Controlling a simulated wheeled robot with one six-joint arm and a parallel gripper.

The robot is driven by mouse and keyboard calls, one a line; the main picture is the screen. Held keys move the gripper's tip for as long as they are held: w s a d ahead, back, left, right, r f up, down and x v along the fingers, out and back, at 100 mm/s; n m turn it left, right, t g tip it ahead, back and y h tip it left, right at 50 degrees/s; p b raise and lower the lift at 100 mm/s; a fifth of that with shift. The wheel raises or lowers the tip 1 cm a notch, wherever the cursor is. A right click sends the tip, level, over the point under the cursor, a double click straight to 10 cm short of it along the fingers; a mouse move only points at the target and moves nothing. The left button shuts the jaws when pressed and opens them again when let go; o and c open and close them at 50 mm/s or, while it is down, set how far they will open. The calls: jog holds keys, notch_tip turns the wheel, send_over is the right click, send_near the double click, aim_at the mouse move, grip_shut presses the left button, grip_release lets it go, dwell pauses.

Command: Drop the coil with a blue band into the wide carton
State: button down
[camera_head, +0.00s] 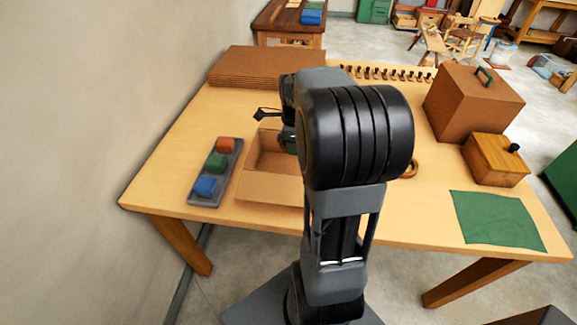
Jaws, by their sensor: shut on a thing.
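The carton (271,188) is an open brown box on the table, left of centre; my arm covers its right part. My gripper (288,138) shows only in part, at the left edge of my arm, over the carton in the picture. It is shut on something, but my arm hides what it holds. A tan ring-shaped coil (413,168) shows in part on the table just right of my arm. No blue band can be seen on the visible part. Whether the gripper is above or inside the carton cannot be told.
A grey tray (193,199) with red, green and blue blocks lies left of the carton. Flat brown boards (262,64) and a pegged rack (388,73) are at the back. A brown box (467,105), a wooden box (497,160) and a green cloth (497,220) stand right.

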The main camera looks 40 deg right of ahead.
jog(key=c, duration=1)
grip_release()
jog(key=shift+c, duration=0.2)
notch_tip(320, 180, up, 14)
jog(key=shift+f, duration=0.1)
